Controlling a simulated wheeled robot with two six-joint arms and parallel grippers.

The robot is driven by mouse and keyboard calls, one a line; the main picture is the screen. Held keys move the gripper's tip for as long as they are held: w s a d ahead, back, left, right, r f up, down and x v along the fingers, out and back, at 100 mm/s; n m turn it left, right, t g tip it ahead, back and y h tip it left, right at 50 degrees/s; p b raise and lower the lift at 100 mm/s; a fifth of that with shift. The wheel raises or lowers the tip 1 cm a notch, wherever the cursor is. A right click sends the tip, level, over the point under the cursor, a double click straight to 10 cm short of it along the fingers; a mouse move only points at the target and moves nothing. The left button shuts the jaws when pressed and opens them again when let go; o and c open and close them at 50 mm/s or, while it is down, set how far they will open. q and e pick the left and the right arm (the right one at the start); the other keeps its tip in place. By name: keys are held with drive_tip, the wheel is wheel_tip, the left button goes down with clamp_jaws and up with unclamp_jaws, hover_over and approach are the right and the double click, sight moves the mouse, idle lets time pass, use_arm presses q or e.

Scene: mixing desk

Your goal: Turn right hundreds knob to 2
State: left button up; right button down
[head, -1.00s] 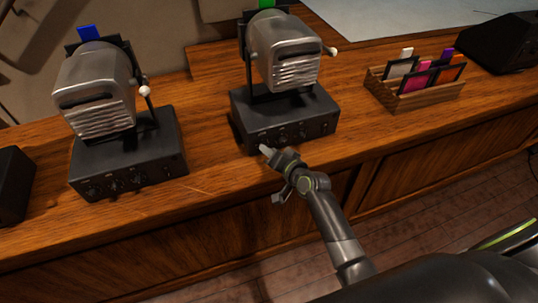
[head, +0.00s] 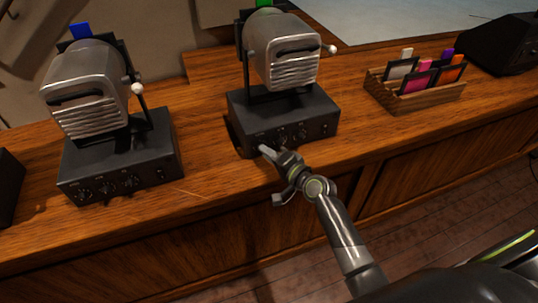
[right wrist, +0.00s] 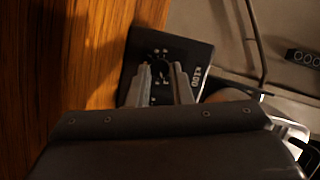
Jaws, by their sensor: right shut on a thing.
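The right-hand device (head: 290,116) is a black control box with a green-tagged silver projector-like head (head: 288,52) on top. My right gripper (head: 264,150) is at the left end of its front panel, and its fingers hide the leftmost knob there in the head view. In the right wrist view, my right gripper (right wrist: 161,70) is shut on a small dark knob (right wrist: 159,78), one finger on each side. White dial marks ring the knob, and white lettering is beside it. The pointer's setting is too small to read. My left gripper is not in view.
A similar blue-tagged device (head: 120,166) stands to the left. A wooden rack (head: 425,96) of coloured cards is to the right, with a black box (head: 500,45) beyond it. The desk's front edge runs below the devices. The desktop between them is clear.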

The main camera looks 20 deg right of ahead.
drive_tip(key=shift+w+r, duration=0.1)
drive_tip(key=shift+r, duration=0.05)
drive_tip(key=c, duration=1.3)
unclamp_jaws()
drive_tip(key=b+v, duration=0.1)
drive_tip(key=v, duration=1.6)
drive_tip(key=shift+d, duration=0.15)
